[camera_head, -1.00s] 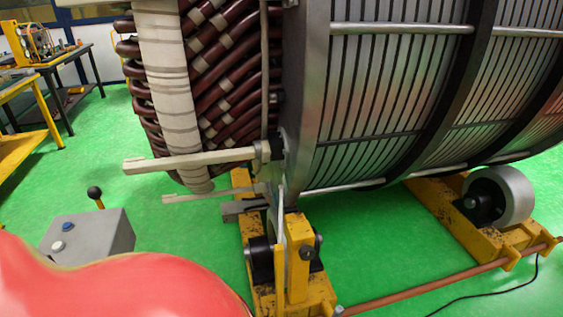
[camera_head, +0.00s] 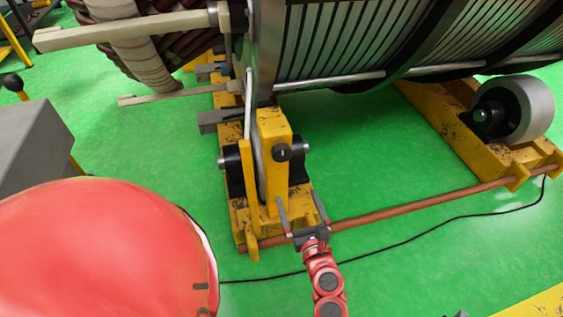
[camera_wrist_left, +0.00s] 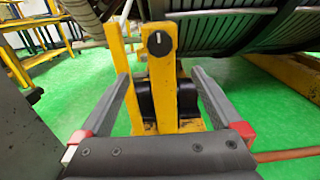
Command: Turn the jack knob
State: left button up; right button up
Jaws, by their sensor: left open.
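The jack knob is a small round black knob (camera_head: 282,152) on the front of a yellow jack block (camera_head: 275,127). In the left wrist view the knob (camera_wrist_left: 159,43) faces the camera near the top centre and bears a white mark, upright or nearly so. My left gripper (camera_head: 299,204) is open and empty, below and slightly right of the knob in the head view. In the left wrist view its two fingers (camera_wrist_left: 162,78) are spread apart below the knob, one to each side, and do not touch it. My right gripper is not in view.
The stator drum (camera_head: 330,45) rests above the yellow support frame (camera_head: 460,130) with a grey roller (camera_head: 525,108). A copper-coloured rod (camera_head: 420,207) runs along the front. A black cable (camera_head: 420,236) lies on the open green floor. A grey box (camera_head: 35,145) stands at the left.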

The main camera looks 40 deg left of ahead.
aim_at(283, 157)
pick_arm(q)
jog(key=x, duration=1.7)
jog(key=shift+a+r+b, duration=0.1)
jog(key=shift+b, duration=0.25)
jog(key=c, duration=1.4)
jog(key=shift+o, duration=0.2)
